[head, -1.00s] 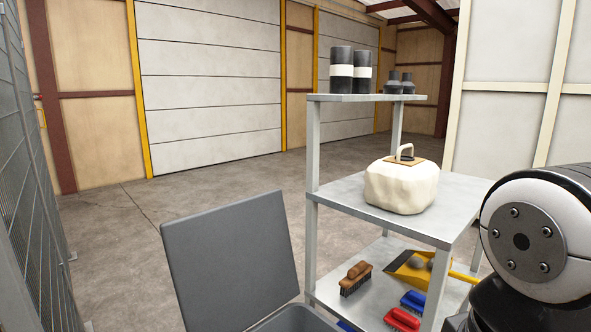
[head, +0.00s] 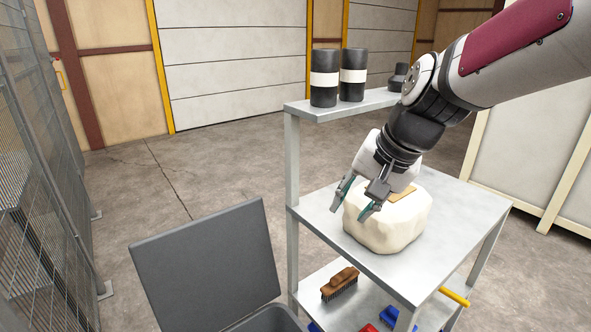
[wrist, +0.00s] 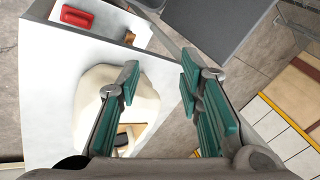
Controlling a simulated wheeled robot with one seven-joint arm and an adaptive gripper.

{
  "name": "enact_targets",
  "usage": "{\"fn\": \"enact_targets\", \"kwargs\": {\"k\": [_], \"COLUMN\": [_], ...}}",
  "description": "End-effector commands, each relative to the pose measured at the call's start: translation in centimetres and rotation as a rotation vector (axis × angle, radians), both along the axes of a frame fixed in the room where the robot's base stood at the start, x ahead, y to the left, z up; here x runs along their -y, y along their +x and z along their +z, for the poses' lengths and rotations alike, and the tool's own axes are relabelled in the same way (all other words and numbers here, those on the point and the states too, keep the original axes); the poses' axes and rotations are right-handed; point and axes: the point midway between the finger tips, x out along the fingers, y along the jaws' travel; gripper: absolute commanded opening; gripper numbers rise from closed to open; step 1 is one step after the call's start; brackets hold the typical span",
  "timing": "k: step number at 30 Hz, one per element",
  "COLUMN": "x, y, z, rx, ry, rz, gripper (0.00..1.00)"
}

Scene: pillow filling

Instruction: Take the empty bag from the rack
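The bag (head: 385,226) is a plump cream-white sack on the middle shelf of the grey rack (head: 462,207). A tan patch (head: 401,194) lies on its top; the handle is hidden behind my gripper in the head view. My gripper (head: 352,209) is open, with its fingers apart at the left upper side of the bag. In the wrist view the bag (wrist: 146,98) lies to the left, partly behind one teal finger. The space between the fingertips (wrist: 160,75) shows bag edge and shelf, and nothing is clamped there.
Dark canisters with white bands (head: 352,75) stand on the top shelf close to my arm. A brown brush (head: 340,283) lies on the lower shelf. A grey bin with a raised lid (head: 208,268) stands left of the rack. A wire-mesh fence (head: 45,170) is at the far left.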

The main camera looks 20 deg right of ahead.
Motion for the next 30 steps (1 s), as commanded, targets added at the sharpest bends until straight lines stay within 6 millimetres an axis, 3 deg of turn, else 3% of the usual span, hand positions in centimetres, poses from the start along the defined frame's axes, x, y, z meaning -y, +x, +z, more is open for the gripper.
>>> {"fn": "enact_targets", "kwargs": {"k": [1,6,12,16,22,30], "x": [1.1,5.3,10.5,12.9,14.5,15.4], "y": [0.3,2.5,3.5,3.6,4.1,6.9], "z": [1.9,5.1,7.9,8.9,8.8,4.7], "rx": [0.01,0.067,0.134,0.167,0.186,0.186], "ry": [0.01,0.03,0.023,0.013,0.004,0.005], "rz": [-0.058,-0.265,-0.475,-0.565,-0.62,-0.624], "gripper": [0.33,0.33,0.33,0.33,0.33,0.33]}}
